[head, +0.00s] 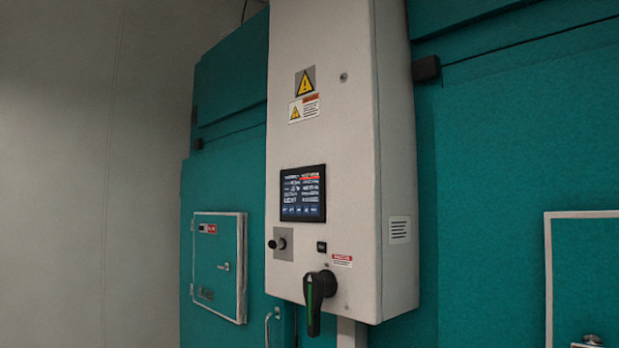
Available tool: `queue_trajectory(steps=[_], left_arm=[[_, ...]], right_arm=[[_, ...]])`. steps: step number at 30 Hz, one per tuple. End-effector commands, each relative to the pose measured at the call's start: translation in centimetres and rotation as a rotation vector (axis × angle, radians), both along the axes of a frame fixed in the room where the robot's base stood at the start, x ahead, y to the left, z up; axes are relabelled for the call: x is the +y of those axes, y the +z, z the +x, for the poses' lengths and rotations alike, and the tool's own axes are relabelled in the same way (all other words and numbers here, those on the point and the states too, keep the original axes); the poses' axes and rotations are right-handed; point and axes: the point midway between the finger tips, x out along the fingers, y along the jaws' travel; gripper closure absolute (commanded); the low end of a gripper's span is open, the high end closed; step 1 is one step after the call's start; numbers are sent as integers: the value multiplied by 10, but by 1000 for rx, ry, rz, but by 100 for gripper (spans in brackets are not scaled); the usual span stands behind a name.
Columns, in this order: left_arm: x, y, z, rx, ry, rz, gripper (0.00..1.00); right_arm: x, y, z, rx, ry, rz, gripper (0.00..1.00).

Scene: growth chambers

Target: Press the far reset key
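A tall light-grey control cabinet (330,140) stands in the middle of the head view. On its front are a lit touch screen (303,193), a black round knob (273,244) on a small grey plate (285,245), and a small dark square button or switch (321,247) right of the plate. A large black rotary handle with a green stripe (315,301) is below, pointing down. No label reading reset is legible, so I cannot tell which part is the reset key. Neither gripper is in view.
Teal chamber walls (520,150) flank the cabinet. A small teal hatch with a light frame (217,265) is at the left, with a metal door handle (269,325) near it. A white-framed panel (549,280) is at the right. The grey wall (90,170) at far left is bare.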

Motion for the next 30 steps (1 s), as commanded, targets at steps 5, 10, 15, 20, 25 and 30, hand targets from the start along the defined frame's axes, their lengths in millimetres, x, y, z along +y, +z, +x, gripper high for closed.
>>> queue_trajectory(steps=[5,10,15,20,25,30], left_arm=[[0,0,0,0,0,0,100],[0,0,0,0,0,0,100],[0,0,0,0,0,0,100],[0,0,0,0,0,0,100],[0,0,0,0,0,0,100],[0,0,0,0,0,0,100]], right_arm=[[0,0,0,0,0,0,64],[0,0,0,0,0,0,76],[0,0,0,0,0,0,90],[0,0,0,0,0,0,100],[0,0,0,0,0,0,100],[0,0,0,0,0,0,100]])
